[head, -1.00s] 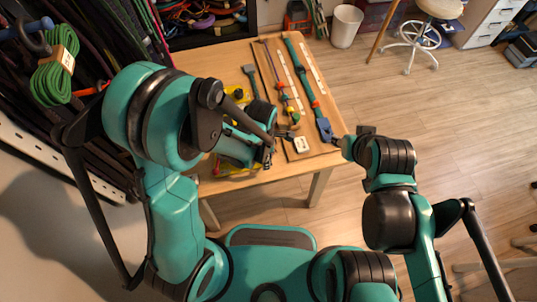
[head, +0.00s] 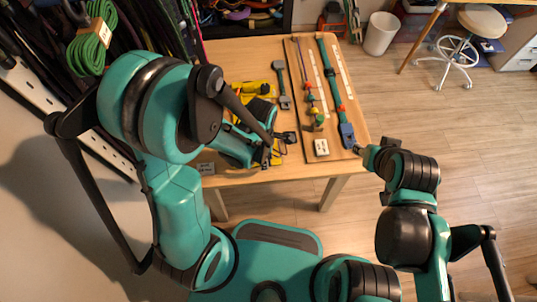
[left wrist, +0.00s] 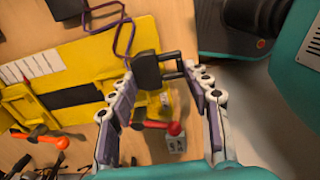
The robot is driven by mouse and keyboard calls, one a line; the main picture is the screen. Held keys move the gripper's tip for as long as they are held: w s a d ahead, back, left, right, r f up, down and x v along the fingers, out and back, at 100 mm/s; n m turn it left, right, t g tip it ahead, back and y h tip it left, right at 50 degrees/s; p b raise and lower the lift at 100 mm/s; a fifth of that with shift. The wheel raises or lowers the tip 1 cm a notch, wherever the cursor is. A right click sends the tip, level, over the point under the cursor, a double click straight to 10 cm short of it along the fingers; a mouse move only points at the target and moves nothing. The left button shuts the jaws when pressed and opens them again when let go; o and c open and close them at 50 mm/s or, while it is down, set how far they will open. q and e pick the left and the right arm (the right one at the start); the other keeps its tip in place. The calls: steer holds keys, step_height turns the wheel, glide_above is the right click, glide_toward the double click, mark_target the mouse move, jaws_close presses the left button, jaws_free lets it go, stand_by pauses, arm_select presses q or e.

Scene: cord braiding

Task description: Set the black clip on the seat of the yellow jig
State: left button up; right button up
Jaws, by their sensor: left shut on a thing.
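The black clip (left wrist: 147,72) is between the fingertips of my left gripper (left wrist: 158,76), which is shut on it. In the left wrist view it appears over the right edge of the yellow jig (left wrist: 100,60); I cannot tell whether they touch. The jig has a dark recessed strip and a pale slotted strip. In the head view my left gripper (head: 270,152) is at the table's near side, and its arm hides much of the jig (head: 258,87). My right gripper (head: 366,153) is beside the blue end of a teal strap; its fingers are too small to read.
A purple cord (left wrist: 122,38) loops beyond the clip. Red-ended levers (left wrist: 174,128) and a small white block (left wrist: 176,144) lie close to the left fingers. A wooden board (head: 312,180) with cords and straps fills the table's right side. Open floor lies right of the table.

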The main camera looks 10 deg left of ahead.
arm_select(q)
steer(key=shift+s+a, duration=0.3)
steer(key=shift+a, duration=0.65)
steer(key=shift+s+a, duration=0.3)
steer(key=shift+a, duration=0.6)
steer(key=shift+w+a+b, duration=0.2)
steer(key=shift+w+a, duration=0.1)
steer(key=shift+w, duration=0.75)
steer(key=shift+w+a+b, duration=0.15)
steer(key=shift+w+a, duration=0.2)
steer(key=shift+w, duration=0.65)
steer(key=shift+w+a+b, duration=0.2)
steer(key=shift+w+a, duration=0.1)
steer(key=shift+w, duration=0.75)
steer(key=shift+f+b, duration=0.15)
steer(key=shift+b, duration=0.2)
steer(key=shift+f+b, duration=0.7)
steer(key=shift+f+b, duration=0.2)
steer(key=shift+b, duration=0.15)
steer(key=o, duration=1.2)
